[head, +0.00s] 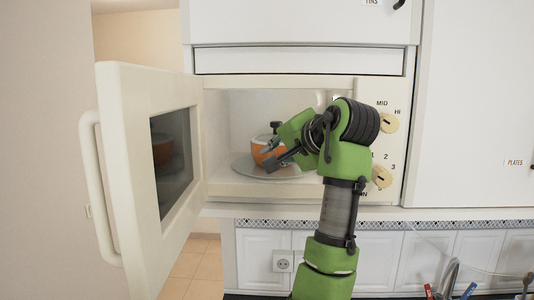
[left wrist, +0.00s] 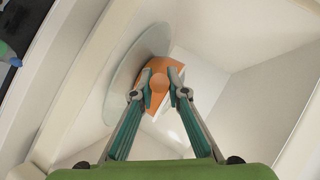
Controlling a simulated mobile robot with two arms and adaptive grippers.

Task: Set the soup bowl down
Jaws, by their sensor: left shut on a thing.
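The soup bowl (head: 260,145) is orange and sits inside the open white microwave (head: 235,105), over the round turntable plate (head: 244,168). My left gripper (head: 275,143) reaches into the microwave from the right and is shut on the bowl. In the left wrist view the orange bowl (left wrist: 161,69) shows between the two fingertips of the left gripper (left wrist: 160,84), beside the pale plate (left wrist: 126,85). The bowl looks roughly upright in the head view. I cannot tell whether its base touches the plate. The gripper hides part of the bowl. My right gripper is not in view.
The microwave door (head: 118,150) stands wide open at left. Control knobs (head: 381,176) are on the panel right of my arm. Below are a counter edge, white cupboards and a wall socket (head: 283,261). Pens or utensils (head: 450,280) stand at the lower right.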

